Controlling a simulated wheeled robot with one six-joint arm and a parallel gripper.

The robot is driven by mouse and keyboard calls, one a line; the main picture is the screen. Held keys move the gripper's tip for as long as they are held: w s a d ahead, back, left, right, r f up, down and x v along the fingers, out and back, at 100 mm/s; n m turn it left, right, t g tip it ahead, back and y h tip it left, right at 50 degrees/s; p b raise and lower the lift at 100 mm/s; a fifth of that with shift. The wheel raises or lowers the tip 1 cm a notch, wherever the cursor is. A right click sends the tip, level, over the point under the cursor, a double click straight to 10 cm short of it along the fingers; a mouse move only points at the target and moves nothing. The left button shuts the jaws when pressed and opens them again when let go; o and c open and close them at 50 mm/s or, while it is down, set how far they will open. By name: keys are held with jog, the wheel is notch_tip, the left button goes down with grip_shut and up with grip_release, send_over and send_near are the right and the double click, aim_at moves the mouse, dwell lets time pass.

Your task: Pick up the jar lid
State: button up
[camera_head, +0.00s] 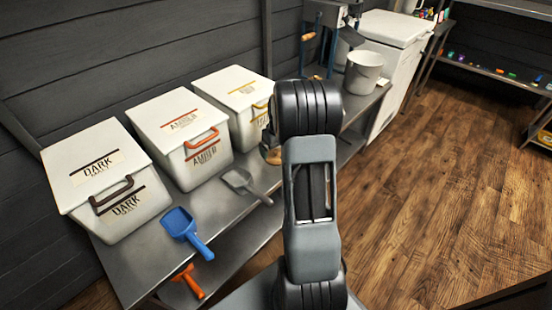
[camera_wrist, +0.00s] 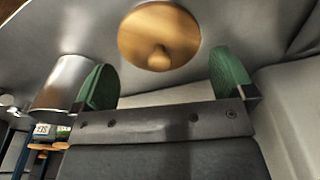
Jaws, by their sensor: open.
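The jar lid (camera_wrist: 158,37) is a round wooden disc with a small knob, lying on the grey metal bench in the wrist view. In the head view only a sliver of the wooden lid (camera_head: 271,156) shows beside my arm. My gripper (camera_wrist: 163,70) has two green fingers spread wide apart, with nothing between them. The lid shows just beyond the fingertips, roughly centred between them and apart from them. In the head view my arm hides the gripper.
White bins marked DARK (camera_head: 108,185) and AMBER (camera_head: 182,130) and a third bin (camera_head: 238,95) line the wall. A blue scoop (camera_head: 183,228), a grey scoop (camera_head: 243,184) and a metal pot (camera_head: 363,72) stand on the bench. The wooden floor (camera_head: 450,190) at right is clear.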

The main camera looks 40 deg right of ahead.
notch_tip(320, 180, down, 2)
jog(key=shift+w+f, duration=0.15)
jog(key=shift+f, duration=0.05)
jog(key=shift+c, duration=0.2)
